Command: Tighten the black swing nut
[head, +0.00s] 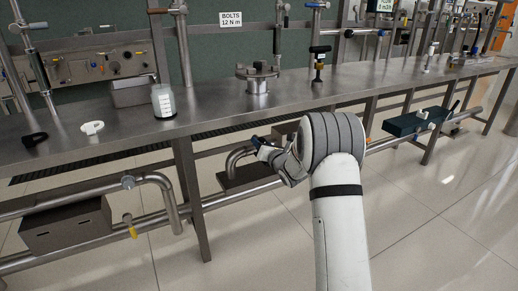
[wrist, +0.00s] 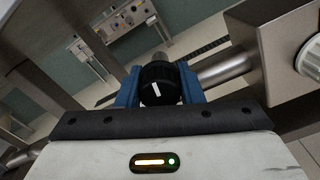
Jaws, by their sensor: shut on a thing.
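The black swing nut (wrist: 157,84), a round ribbed knob with a white mark on its face, sits between the blue fingers of my gripper (wrist: 158,92) in the wrist view. The fingers touch it on both sides, so my gripper is shut on it. In the head view my gripper (head: 262,143) is below the front edge of the steel bench, beside a bent pipe. The nut is too small there to make out clearly, and its thread is hidden.
The steel bench (head: 210,108) runs across the head view. A lidded steel vessel (head: 257,84), a white-marked bottle (head: 163,101) and a black clamp (head: 35,139) stand on it. A steel pipe (wrist: 222,67) lies behind the nut. Open tiled floor (head: 430,210) is at the right.

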